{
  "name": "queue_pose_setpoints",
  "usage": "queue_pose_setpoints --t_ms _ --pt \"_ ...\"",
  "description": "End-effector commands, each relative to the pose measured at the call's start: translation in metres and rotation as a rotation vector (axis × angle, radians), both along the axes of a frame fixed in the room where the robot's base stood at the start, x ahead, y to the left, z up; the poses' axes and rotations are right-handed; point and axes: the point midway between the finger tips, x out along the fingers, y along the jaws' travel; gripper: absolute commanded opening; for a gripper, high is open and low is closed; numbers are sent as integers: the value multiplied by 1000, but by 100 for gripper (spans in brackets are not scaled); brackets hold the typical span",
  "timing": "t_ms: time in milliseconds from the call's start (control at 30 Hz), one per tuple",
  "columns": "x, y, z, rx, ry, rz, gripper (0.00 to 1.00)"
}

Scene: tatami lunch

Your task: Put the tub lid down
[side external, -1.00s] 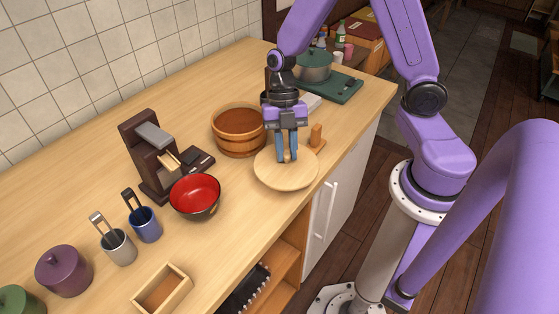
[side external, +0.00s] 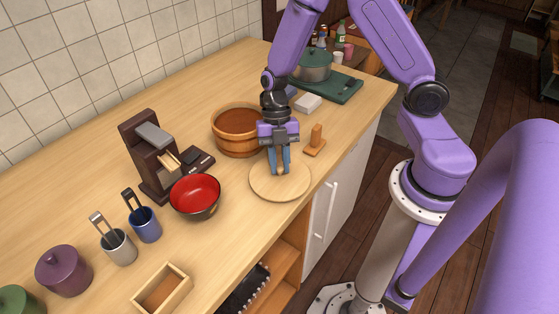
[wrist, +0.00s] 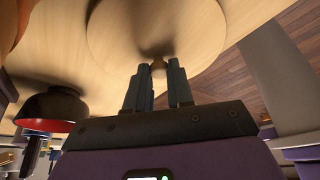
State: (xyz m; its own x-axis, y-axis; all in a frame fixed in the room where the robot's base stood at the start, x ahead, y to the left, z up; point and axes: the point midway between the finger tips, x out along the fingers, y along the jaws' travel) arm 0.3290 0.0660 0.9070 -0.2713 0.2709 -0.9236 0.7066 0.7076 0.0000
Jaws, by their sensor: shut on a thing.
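The tub lid (side external: 296,186) is a round, pale wooden disc. In the side external view it lies flat at the counter's front edge, or just above it; I cannot tell whether it touches. My gripper (side external: 279,172) points down over its middle, shut on its small knob, which the fingers mostly hide. In the wrist view the lid (wrist: 150,25) fills the upper middle, and the knob (wrist: 158,68) shows between the fingertips of my gripper (wrist: 159,72). The wooden tub (side external: 238,138) stands open, behind and left of the lid.
A red-lined bowl (side external: 196,195) stands left of the lid. A small wooden stand (side external: 316,140) is close on its right. A green tray (side external: 338,88) with a pot (side external: 313,66) is at the far end. The counter's front edge (side external: 290,225) is near the lid.

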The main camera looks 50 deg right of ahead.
Motion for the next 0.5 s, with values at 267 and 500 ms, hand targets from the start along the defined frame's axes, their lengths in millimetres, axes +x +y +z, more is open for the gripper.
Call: queue_pose_setpoints --t_ms 267,500 --pt "0 0 -1 0 0 0 47" --pt "0 0 1 1 -1 0 47"
